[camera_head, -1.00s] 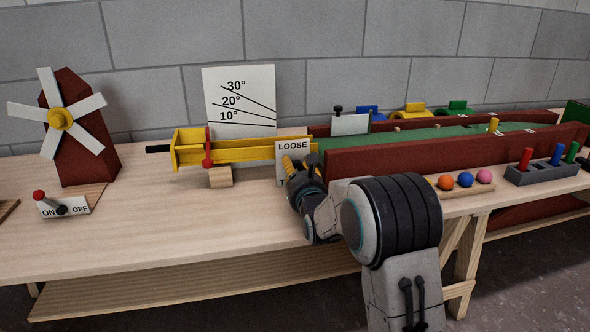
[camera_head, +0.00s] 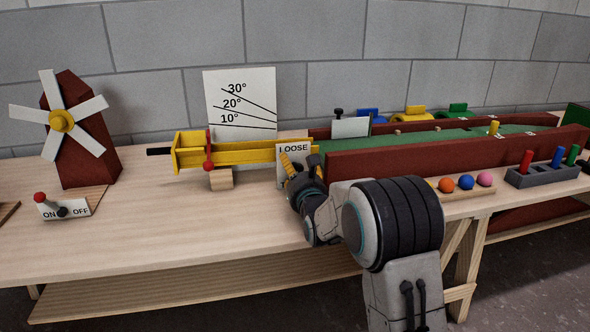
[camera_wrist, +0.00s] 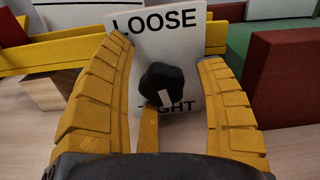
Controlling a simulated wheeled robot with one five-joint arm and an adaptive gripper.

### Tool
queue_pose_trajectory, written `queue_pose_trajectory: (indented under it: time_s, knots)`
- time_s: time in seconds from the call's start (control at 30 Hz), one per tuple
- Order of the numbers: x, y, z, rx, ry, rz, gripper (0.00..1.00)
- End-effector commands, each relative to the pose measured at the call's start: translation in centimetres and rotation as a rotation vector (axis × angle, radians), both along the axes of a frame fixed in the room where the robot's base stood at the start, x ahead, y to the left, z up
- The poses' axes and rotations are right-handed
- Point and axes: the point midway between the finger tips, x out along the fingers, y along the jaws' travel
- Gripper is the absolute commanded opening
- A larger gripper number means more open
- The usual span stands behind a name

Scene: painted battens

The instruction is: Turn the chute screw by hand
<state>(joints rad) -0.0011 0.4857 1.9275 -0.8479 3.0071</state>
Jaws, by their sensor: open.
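The chute screw is a black knob (camera_wrist: 161,85) with a white pointer mark, seen in the wrist view on a white plate (camera_wrist: 150,24) lettered LOOSE at the top and, partly covered, "-IGHT" at the bottom. The white mark sits on the knob's lower part, toward the lower lettering. My gripper (camera_wrist: 168,72) is open, its two yellow ribbed fingers on either side of the knob with gaps visible. In the head view my gripper (camera_head: 300,168) is in front of the plate (camera_head: 293,150) and hides the knob. The yellow chute (camera_head: 250,152) runs left from behind the plate.
A white angle board (camera_head: 240,95) stands behind the chute. A dark red batten wall (camera_head: 430,148) borders the green lane right of my gripper. A tray of coloured balls (camera_head: 462,189) is at the right.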

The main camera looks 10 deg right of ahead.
Motion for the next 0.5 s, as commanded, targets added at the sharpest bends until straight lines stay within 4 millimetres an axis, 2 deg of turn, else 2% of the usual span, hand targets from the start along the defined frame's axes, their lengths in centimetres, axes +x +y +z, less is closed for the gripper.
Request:
queue_pose_trajectory:
  time_s: [0.27,0.5]
  knots:
    - [-1.0,0.0,-0.2,0.000,0.005,-0.001,0.65]
    - [-4.3,0.0,-0.1,0.000,0.004,-0.001,0.65]
